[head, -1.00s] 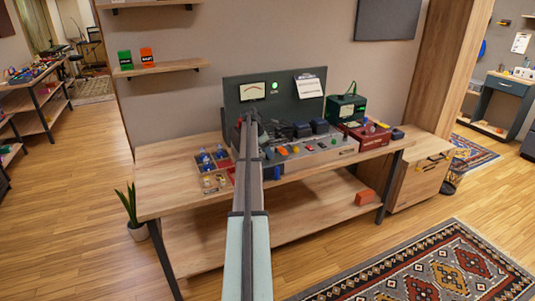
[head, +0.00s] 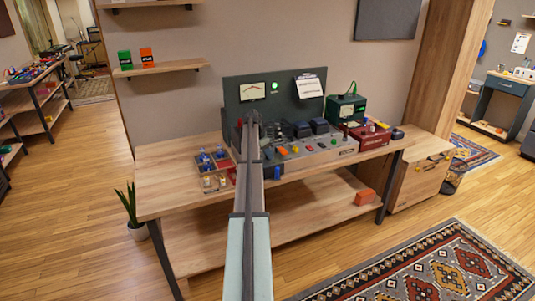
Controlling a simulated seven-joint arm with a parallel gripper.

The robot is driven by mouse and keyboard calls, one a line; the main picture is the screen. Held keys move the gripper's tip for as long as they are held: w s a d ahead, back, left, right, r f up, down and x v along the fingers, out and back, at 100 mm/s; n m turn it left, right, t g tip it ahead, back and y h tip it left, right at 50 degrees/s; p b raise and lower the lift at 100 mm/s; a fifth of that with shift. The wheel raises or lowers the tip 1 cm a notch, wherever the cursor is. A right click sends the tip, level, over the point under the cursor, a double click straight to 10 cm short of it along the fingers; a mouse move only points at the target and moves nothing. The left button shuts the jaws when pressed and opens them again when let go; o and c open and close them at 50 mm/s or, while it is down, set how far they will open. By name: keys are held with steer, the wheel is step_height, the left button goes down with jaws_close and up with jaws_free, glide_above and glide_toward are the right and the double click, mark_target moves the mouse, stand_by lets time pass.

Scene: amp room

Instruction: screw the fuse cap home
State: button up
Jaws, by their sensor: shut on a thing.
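My arm reaches away from me over the workbench (head: 170,186) to the grey amp chassis (head: 330,154). My gripper (head: 253,118) is at the far end, low over the chassis's left part and in front of the dark upright panel (head: 285,91). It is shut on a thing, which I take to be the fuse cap. The cap and its socket are hidden by the arm and gripper, so I cannot see how the cap sits. On the panel are a white-faced meter (head: 252,91) and a lit green lamp (head: 275,86).
A sectioned tray (head: 228,163) with blue and pale small parts is left of my arm. Dark blocks (head: 320,126), coloured knobs, a green box (head: 346,107) and a red box (head: 372,136) crowd the right. The bench's left end is clear.

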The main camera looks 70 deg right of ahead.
jaws_close()
steer(key=shift+m, duration=0.3)
steer(key=m, duration=0.1)
steer(key=m+y, duration=0.1)
steer(key=shift+w+d+m+g, duration=0.15)
steer(key=shift+d+m+g, duration=0.05)
steer(key=shift+m+g, duration=0.1)
steer(key=m+y, duration=0.1)
steer(key=m, duration=0.3)
steer(key=shift+d+g+y, duration=0.1)
steer(key=shift+g+y, duration=0.3)
steer(key=m+y, duration=0.1)
steer(key=m, duration=0.3)
steer(key=shift+d, duration=0.1)
steer(key=shift+m+t+y, duration=0.4)
steer(key=shift+m+y, duration=0.5)
steer(key=shift+m, duration=1.2)
